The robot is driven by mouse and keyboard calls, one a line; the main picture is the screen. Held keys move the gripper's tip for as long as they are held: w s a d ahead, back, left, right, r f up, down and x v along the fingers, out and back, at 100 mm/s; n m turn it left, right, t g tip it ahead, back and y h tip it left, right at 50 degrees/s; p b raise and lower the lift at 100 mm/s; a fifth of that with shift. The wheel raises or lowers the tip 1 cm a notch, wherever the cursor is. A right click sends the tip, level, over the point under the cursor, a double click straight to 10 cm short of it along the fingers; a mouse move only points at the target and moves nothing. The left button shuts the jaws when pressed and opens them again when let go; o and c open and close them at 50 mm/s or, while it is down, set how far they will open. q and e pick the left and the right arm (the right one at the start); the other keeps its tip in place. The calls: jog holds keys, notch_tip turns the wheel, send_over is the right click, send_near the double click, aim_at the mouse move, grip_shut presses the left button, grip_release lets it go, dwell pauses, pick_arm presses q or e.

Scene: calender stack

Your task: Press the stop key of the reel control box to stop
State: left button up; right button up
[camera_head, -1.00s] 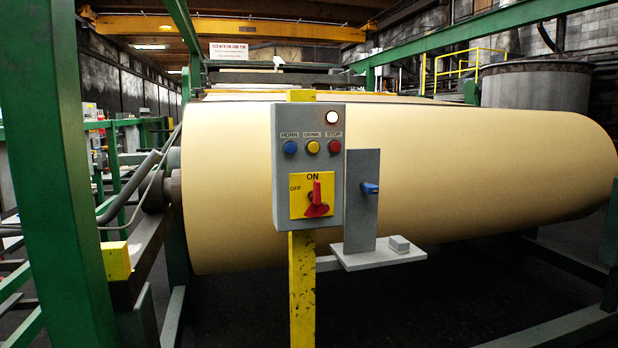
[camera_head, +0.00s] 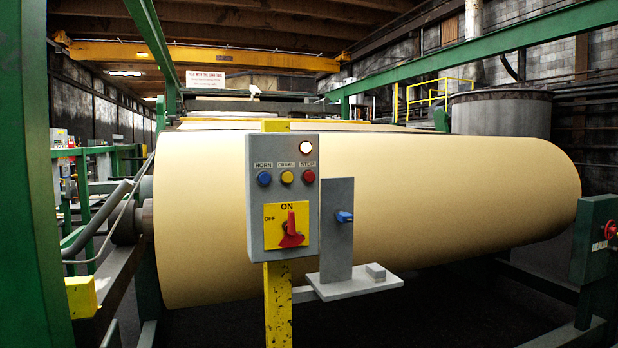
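The grey reel control box (camera_head: 282,222) stands on a yellow post (camera_head: 278,310) in front of the large cream paper roll (camera_head: 440,205). Its top row has a blue HORN key (camera_head: 264,178), a yellow key labelled CRAWL (camera_head: 287,177) and the red STOP key (camera_head: 309,176) at the right. A round white lamp (camera_head: 306,147) above STOP looks lit. Below, a red rotary switch (camera_head: 291,232) on a yellow plate points up toward ON. Neither of my grippers shows in the head view.
A grey bracket (camera_head: 337,230) with a blue knob (camera_head: 344,217) and a small shelf (camera_head: 350,288) stands right of the box. Green frame posts (camera_head: 35,180) rise at the left. A green box with a red knob (camera_head: 610,230) is at the right edge.

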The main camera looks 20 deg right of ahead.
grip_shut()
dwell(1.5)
